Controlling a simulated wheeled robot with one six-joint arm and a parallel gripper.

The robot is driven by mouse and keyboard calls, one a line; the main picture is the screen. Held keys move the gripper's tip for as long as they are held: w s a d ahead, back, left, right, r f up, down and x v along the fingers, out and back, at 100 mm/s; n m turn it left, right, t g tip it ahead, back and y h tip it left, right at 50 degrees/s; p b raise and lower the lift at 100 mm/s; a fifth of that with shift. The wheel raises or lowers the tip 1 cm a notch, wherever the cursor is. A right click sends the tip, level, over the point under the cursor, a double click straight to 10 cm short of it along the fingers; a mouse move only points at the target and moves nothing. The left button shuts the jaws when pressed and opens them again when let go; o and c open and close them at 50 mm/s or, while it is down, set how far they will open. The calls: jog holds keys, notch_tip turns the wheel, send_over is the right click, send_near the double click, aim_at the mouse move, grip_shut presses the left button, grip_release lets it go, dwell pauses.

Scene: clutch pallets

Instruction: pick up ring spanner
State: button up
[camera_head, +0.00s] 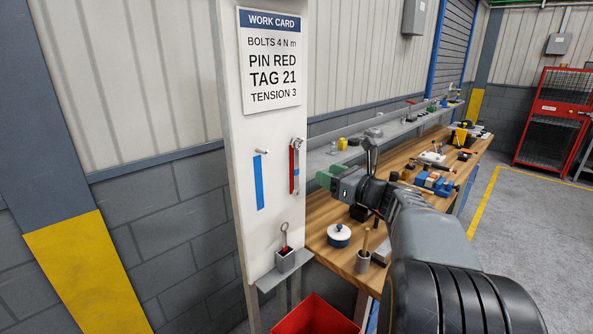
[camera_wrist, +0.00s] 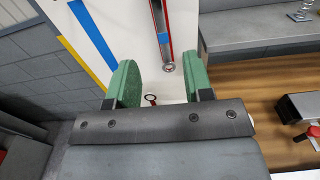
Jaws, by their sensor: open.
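A slim grey spanner (camera_head: 297,165) hangs upright from a peg on the white panel, beside a red strip. In the wrist view the spanner (camera_wrist: 168,67) hangs beyond my fingers, its lower ring end between them in the picture, with a blue band above. My gripper (camera_head: 326,178) has green fingers and is just right of the spanner in the head view. In the wrist view my gripper (camera_wrist: 163,78) is open, with nothing between its fingers. The spanner's exact distance from the fingertips cannot be told.
A blue strip (camera_head: 260,182) lies under an empty peg (camera_head: 262,151). Below, a small grey holder (camera_head: 285,262) holds a ring-topped red tool (camera_head: 284,232). A red bin (camera_head: 315,318) stands underneath. The wooden bench (camera_head: 320,212) at right carries a white lidded pot (camera_head: 339,236) and tools.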

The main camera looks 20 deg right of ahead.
aim_at(297, 163)
jog(key=p+x, duration=0.1)
jog(key=x, duration=0.5)
jog(key=shift+w+a, duration=0.2)
jog(key=shift+w, duration=0.05)
jog(key=shift+p+x, duration=1)
jog(key=shift+x, duration=1.2)
jog(key=shift+f, duration=0.15)
jog(key=shift+c, duration=0.2)
grip_shut()
